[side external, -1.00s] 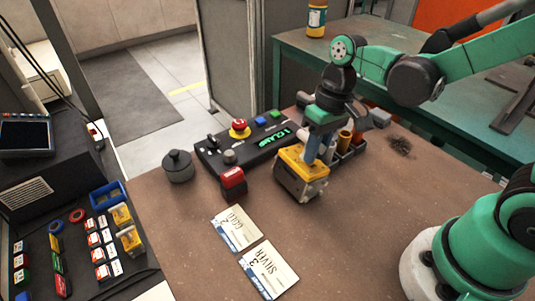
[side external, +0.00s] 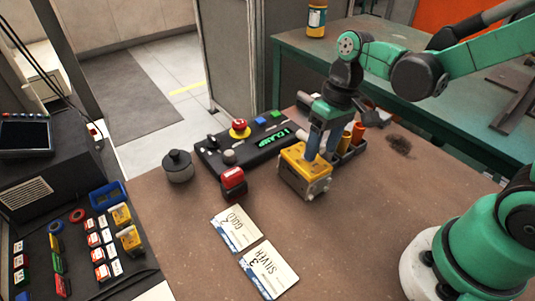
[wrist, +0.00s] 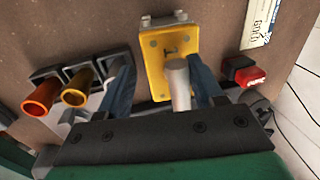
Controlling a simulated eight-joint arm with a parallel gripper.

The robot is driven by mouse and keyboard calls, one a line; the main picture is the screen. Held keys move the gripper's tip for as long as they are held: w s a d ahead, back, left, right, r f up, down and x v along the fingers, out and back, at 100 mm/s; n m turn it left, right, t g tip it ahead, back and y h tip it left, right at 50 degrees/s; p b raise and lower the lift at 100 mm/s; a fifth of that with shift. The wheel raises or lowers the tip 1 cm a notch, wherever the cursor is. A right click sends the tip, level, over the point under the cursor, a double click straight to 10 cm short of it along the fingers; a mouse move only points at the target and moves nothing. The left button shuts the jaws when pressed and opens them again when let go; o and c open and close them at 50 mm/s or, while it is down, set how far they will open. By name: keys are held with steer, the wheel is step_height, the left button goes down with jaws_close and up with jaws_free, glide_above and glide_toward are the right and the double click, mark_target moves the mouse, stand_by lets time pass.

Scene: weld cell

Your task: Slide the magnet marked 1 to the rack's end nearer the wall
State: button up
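The yellow block with grey metal sides (side external: 305,172) stands on the brown bench and has an upright grey post (wrist: 178,80) on its top. It may be a magnet, but I cannot read a number 1 on it. My gripper (side external: 322,152) is over it, pointing down. In the wrist view its blue fingers (wrist: 161,65) stand apart, with the post between them nearer the right finger. A dark rack (side external: 352,155) stands just behind the block, holding an orange cup (wrist: 42,97) and a yellow cup (wrist: 77,88). My gripper partly hides the rack.
A control box (side external: 250,145) with a green display and red button lies left of the block. A red block (side external: 233,181), a dark round pot (side external: 178,166) and the GOLD (side external: 236,228) and SILVER (side external: 269,268) cards lie nearby.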

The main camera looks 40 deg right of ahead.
steer(key=r, duration=0.3)
steer(key=d+r, duration=0.1)
steer(key=r, duration=0.1)
steer(key=shift+r, duration=0.2)
steer(key=t, duration=0.2)
steer(key=t+h, duration=0.1)
steer(key=t, duration=0.1)
steer(key=s+r+t+h, duration=0.1)
steer(key=t, duration=0.2)
steer(key=shift+d, duration=0.4)
steer(key=shift+c, duration=0.3)
